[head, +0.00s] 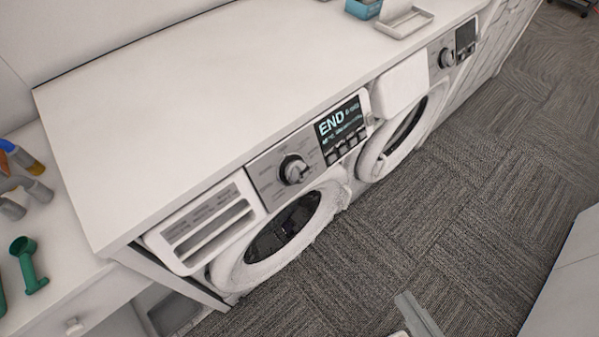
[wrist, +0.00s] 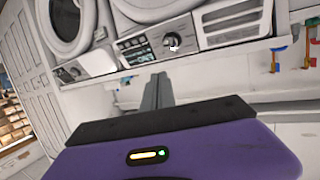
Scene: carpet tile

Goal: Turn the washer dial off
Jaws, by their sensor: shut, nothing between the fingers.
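The nearer washer (head: 250,262) has a silver panel with a round dial (head: 294,169), beside a lit display (head: 342,127) reading "END". The dial's pointer angle is too small to read. In the wrist view, which looks turned over, the dial (wrist: 172,41) is above and slightly right of my gripper (wrist: 157,84). My gripper is shut and empty, apart from the dial. In the head view, a grey piece at the bottom edge, likely my gripper (head: 418,318), is over the carpet, well away from the panel.
A second machine with its own dial (head: 446,57) stands to the right, its door (head: 405,130) at the front. A white countertop (head: 190,90) covers both machines. A blue box (head: 363,8) and a tray (head: 404,22) sit on it. Carpet (head: 450,210) in front is clear.

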